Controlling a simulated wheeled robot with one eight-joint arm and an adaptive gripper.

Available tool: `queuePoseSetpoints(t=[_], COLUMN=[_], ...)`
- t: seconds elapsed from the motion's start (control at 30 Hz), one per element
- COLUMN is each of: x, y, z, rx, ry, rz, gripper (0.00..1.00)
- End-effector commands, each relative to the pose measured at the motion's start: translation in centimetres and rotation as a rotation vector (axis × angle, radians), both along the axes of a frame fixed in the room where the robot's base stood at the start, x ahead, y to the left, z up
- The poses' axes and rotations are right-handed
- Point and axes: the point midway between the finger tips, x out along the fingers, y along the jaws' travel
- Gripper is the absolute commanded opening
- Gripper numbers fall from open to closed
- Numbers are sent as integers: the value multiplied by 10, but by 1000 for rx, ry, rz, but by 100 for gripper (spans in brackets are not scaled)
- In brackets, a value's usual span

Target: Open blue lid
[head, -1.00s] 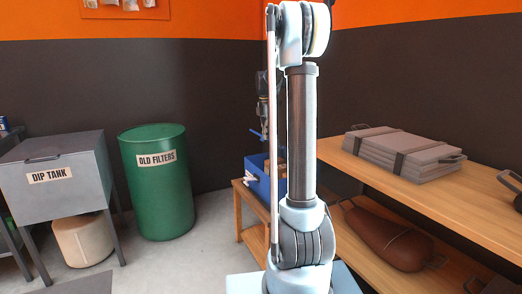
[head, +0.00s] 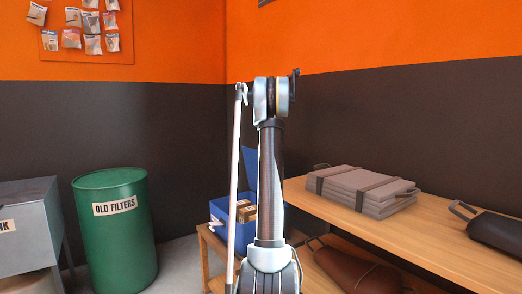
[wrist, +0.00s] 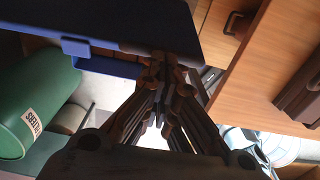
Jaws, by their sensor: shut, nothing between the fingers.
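A blue box (head: 218,208) stands on a low wooden table, with brown cartons inside it. Its blue lid (head: 250,165) is raised and stands steeply above the back of the box, partly hidden behind my arm. In the wrist view a large blue panel, which looks like the lid (wrist: 110,18), fills the top left, with a small tab on its lower edge. My gripper (wrist: 163,62) is shut and empty, its fingertips close to the panel's edge. I cannot tell whether they touch. In the head view my gripper is hidden behind the arm.
A green drum (head: 115,235) labelled OLD FILTERS and a grey tank (head: 28,225) stand at left. A wooden shelf (head: 400,240) at right holds a strapped grey case (head: 360,188) and a dark bag (head: 497,230). A brown bag (head: 345,270) lies below.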

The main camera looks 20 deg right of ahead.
Motion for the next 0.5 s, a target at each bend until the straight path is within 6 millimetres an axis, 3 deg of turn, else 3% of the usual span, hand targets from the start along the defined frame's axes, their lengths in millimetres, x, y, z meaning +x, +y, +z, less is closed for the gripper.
queuePoseSetpoints(t=[0.23, 0.5], x=[11, 12], y=[-29, -32], z=[4, 4], rx=[0, 0], ry=[0, 0], rz=[-1, 0], gripper=[0, 0])
